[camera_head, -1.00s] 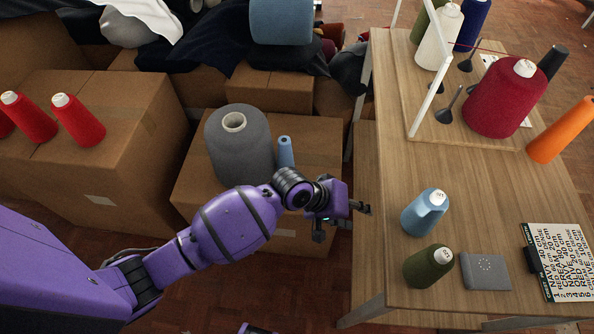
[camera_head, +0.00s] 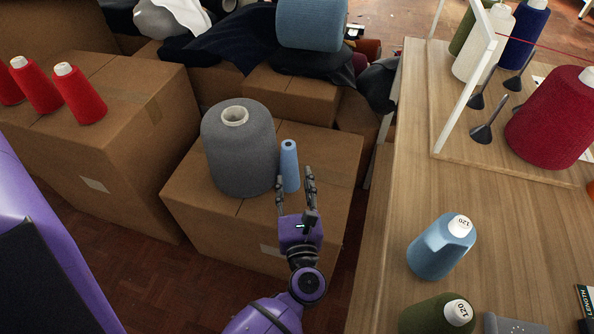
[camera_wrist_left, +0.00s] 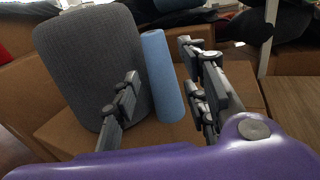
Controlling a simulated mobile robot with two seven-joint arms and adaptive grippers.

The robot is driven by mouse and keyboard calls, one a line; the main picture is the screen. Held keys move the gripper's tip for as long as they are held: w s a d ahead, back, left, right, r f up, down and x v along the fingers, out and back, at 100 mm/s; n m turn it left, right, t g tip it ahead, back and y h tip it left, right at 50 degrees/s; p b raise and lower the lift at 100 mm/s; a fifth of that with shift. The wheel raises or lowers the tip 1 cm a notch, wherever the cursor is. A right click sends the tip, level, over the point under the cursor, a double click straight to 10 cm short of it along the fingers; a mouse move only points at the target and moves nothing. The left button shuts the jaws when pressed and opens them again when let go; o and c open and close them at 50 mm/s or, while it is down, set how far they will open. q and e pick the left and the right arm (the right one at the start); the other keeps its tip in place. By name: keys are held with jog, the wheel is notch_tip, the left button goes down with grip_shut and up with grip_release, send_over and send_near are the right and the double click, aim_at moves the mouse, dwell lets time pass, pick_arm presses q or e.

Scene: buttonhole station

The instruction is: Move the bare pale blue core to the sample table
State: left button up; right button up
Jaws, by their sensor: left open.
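The bare pale blue core (camera_head: 289,166) is a thin upright tube on a cardboard box, just right of a large grey cone. In the left wrist view the pale blue core (camera_wrist_left: 163,78) stands beyond the gap between the two fingers. My left gripper (camera_head: 295,188) is open and empty in front of the core, its fingers pointing toward it. I cannot tell whether a finger touches it. The wooden sample table (camera_head: 382,262) is at the right, with a pale blue thread cone (camera_head: 440,248) on it. My right gripper is not in view.
The large grey cone (camera_head: 236,150) stands close to the core's left. Red cones (camera_head: 80,95) stand on another box (camera_head: 100,150). The table also bears an olive cone (camera_head: 437,316), a crimson cone (camera_head: 555,120) and a white frame (camera_head: 466,85). Dark cloth (camera_head: 235,45) lies behind.

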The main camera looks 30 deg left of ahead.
aim_at(289, 161)
pick_arm(q)
jog(key=x, duration=0.7)
jog(key=shift+w+a+f, duration=0.15)
jog(key=shift+a+f, duration=0.1)
jog(key=shift+a, duration=0.2)
jog(key=shift+c, duration=0.3)
jog(key=c, duration=0.6)
jog(key=shift+r, duration=0.15)
